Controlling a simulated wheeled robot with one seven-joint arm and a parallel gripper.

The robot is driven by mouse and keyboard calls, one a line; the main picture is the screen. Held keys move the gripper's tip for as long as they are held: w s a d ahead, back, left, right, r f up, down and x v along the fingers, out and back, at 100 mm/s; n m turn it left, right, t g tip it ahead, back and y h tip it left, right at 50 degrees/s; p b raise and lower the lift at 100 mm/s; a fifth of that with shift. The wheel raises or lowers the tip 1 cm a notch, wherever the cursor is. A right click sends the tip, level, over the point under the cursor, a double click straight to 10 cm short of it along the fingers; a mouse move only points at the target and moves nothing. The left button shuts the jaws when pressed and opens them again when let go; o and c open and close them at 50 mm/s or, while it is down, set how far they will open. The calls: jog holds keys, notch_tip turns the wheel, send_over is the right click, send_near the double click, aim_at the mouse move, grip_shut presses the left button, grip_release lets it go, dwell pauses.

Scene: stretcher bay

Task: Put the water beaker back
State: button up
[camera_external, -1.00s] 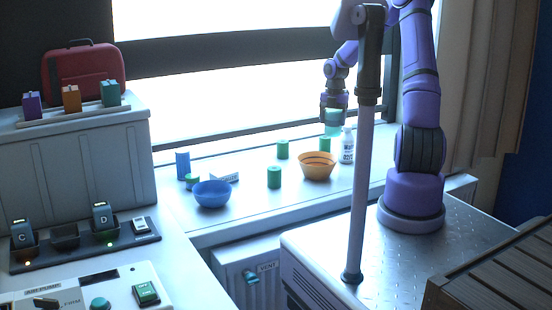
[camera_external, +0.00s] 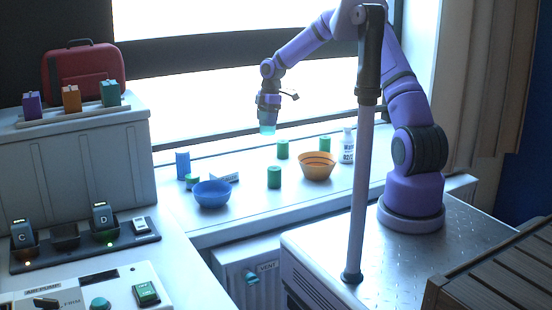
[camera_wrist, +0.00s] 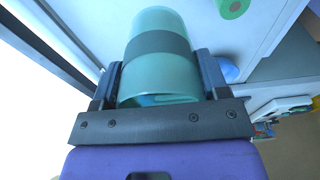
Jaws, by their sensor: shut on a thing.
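My gripper (camera_external: 268,110) is shut on the water beaker (camera_external: 268,129), a translucent teal cup. It hangs in the air in front of the window, above the sill. In the wrist view the beaker (camera_wrist: 160,55) has a dark band around its middle and sits between the two dark fingers. A small white label (camera_external: 226,178) stands on the sill behind the blue bowl (camera_external: 212,194); its writing is too small to read.
On the sill (camera_external: 250,215) are several green cylinders, one of them (camera_external: 274,177) near the front, an orange bowl (camera_external: 317,167), a white bottle (camera_external: 347,148) and a blue cylinder (camera_external: 183,165). My gripper is clear above them.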

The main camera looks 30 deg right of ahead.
notch_tip(320, 180, down, 15)
dwell(0.8)
jog(key=shift+f, duration=0.1)
jog(key=o, duration=1)
jog(key=shift+c, duration=0.2)
jog(key=shift+d, duration=0.1)
